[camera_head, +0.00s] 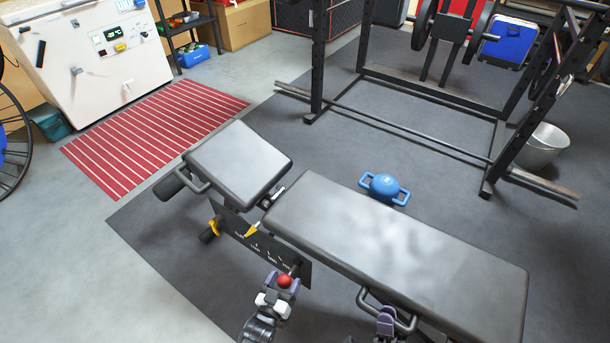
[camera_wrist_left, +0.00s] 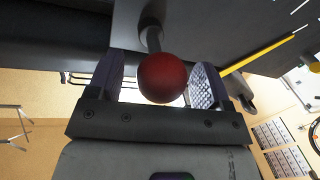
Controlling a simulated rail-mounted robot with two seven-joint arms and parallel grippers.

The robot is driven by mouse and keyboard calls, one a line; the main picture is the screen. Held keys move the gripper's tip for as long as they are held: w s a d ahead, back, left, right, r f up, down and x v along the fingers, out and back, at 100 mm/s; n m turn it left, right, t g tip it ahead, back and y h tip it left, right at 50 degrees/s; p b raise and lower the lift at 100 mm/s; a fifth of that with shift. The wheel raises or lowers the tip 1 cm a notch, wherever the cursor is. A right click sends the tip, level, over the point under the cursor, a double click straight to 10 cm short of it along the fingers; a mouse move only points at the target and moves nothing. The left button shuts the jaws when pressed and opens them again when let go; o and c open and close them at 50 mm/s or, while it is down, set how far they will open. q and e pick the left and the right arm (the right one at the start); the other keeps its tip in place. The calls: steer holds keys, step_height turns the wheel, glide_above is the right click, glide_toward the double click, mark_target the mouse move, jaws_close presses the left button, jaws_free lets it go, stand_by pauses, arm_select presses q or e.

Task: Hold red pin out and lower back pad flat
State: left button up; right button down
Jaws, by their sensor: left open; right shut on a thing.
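The bench has a long grey back pad (camera_head: 400,250) and a shorter seat pad (camera_head: 238,157). The back pad looks close to level; its exact angle is hard to tell. The red pin (camera_head: 285,281) has a round knob on the bench's side plate (camera_head: 255,240). My left gripper (camera_head: 277,287) is open at the knob. In the left wrist view the red knob (camera_wrist_left: 162,78) sits between its two fingers, its shaft running into the frame. My right gripper (camera_head: 387,318) is shut on the black handle (camera_head: 372,302) at the back pad's near side, partly cut off by the picture's edge.
The squat rack (camera_head: 318,60) stands behind, with a metal bucket (camera_head: 543,148) at right. A red striped mat (camera_head: 155,135) lies at left. A yellow pointer (camera_head: 252,230) is on the side plate.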

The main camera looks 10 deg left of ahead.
arm_select(q)
steer(key=s+a, duration=0.1)
steer(key=s, duration=0.5)
steer(key=shift+s+a, duration=0.2)
steer(key=shift+s, duration=0.2)
stand_by(0.3)
stand_by(0.5)
steer(key=shift+r, duration=0.1)
arm_select(e)
steer(key=c, duration=1.2)
jaws_free()
steer(key=shift+c, duration=0.2)
steer(key=v, duration=0.7)
